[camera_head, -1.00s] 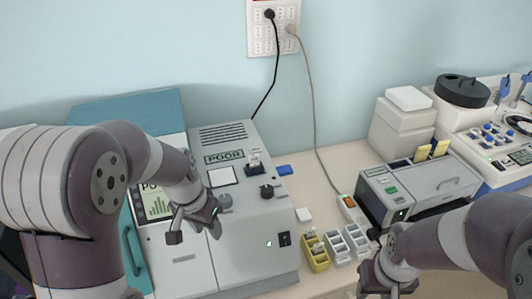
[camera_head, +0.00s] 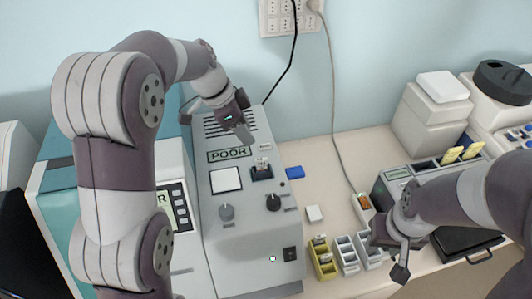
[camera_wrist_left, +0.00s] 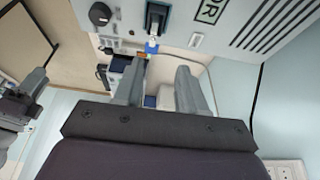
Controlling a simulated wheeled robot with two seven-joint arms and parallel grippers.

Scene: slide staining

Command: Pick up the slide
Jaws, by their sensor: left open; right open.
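A small pale slide with dark marks (camera_head: 262,162) stands in a dark holder (camera_head: 262,173) on top of the grey machine labelled POOR. My left gripper (camera_head: 217,125) is open and empty above the back of the machine, behind and to the left of the slide. Its two fingers show apart in the left wrist view (camera_wrist_left: 160,88), with the holder beyond their tips. My right gripper (camera_head: 388,256) is open and empty at the front right.
Yellow and white racks (camera_head: 346,255) stand right of the grey machine (camera_head: 245,240). A dark grey device (camera_head: 397,174) with yellow-topped pieces is at the right. The wall and a hanging cable (camera_head: 333,110) are behind.

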